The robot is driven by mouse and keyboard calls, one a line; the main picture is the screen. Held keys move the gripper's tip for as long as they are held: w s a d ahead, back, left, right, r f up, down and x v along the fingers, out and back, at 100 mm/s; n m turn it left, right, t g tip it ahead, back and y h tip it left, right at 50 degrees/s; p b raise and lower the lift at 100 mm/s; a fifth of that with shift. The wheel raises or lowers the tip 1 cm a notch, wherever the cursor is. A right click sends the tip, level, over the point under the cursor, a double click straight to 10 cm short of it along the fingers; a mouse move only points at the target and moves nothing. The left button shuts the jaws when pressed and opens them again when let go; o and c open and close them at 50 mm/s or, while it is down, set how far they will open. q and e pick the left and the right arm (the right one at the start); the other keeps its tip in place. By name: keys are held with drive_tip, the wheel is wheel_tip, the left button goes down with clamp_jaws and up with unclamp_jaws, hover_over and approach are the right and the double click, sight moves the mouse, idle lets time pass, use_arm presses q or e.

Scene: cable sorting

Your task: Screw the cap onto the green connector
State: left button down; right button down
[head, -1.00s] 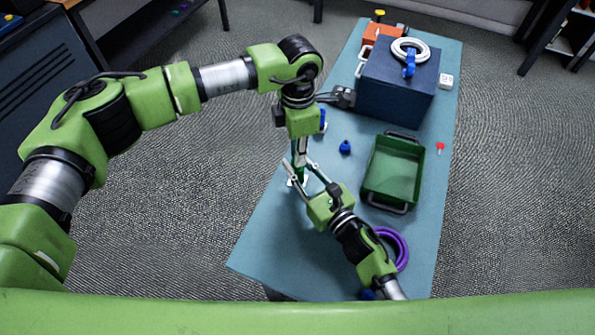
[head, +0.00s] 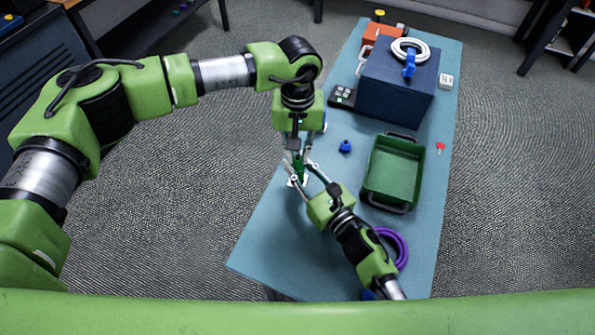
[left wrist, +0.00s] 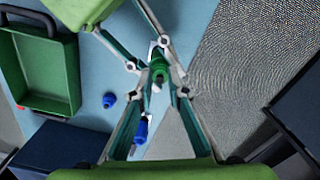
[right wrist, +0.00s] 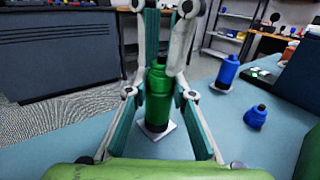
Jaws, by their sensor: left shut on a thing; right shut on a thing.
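The green connector (right wrist: 156,100) stands upright on a small white plate (right wrist: 155,130) in the right wrist view. My right gripper (head: 303,175) is shut on its body, one finger on each side. My left gripper (head: 297,160) points down from above, its fingers closed around the green top with a dark tip. This top appears to be the cap (left wrist: 158,74), in line with the connector in the left wrist view. The seam between cap and connector is hard to make out, so I cannot tell how tightly they meet.
A blue cap (head: 345,147) lies loose beside the green tray (head: 367,180). A blue connector (right wrist: 228,73) stands behind. A dark blue box (head: 395,95) with a white cable coil (head: 402,44) is at the back. A purple coil (head: 401,245) lies by my right arm.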

use_arm(q)
drive_tip(key=c, duration=1.9)
unclamp_jaws()
wheel_tip(320, 180, up, 12)
use_arm(e)
drive_tip(key=c, duration=1.7)
unclamp_jaws()
